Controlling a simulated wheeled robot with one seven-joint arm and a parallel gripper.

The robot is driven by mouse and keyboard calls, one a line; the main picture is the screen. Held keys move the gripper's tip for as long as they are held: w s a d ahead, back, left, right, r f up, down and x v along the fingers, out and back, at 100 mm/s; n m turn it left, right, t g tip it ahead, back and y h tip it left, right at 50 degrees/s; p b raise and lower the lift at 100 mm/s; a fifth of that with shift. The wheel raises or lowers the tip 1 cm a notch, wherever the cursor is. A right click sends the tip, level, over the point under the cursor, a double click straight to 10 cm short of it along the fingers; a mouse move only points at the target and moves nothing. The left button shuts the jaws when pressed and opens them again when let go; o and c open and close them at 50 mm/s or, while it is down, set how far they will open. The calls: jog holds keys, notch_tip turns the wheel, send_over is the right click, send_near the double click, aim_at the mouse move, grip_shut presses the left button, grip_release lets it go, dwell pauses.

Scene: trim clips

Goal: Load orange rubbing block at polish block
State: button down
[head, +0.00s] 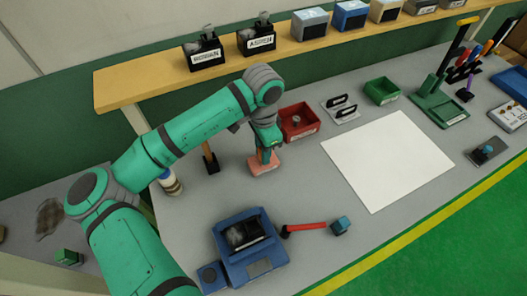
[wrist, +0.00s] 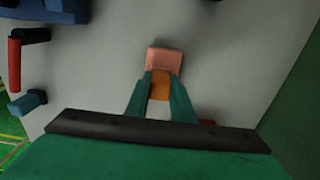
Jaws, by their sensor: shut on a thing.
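My gripper (wrist: 160,86) is shut on the orange rubbing block (wrist: 160,84), whose orange part shows between the two green fingers. A salmon-pink part (wrist: 165,59) shows just beyond the fingertips; I cannot tell if it is one piece with the orange part. In the head view the salmon-orange block (head: 263,164) is under my gripper (head: 265,153), over or on the grey bench left of the white sheet. I cannot tell whether it touches the bench. No thing in view is clearly marked as the polish block.
A red bin (head: 299,122) stands close behind my gripper. A blue device (head: 247,248) and a red-handled tool (head: 306,228) lie nearer the front. A white sheet (head: 388,160) covers the bench at right. A green bin (head: 381,90) and a wooden shelf (head: 150,84) are behind.

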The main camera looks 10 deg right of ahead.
jog(key=shift+w+r, duration=0.2)
jog(key=shift+r, duration=3.1)
jog(key=shift+s+d, duration=0.1)
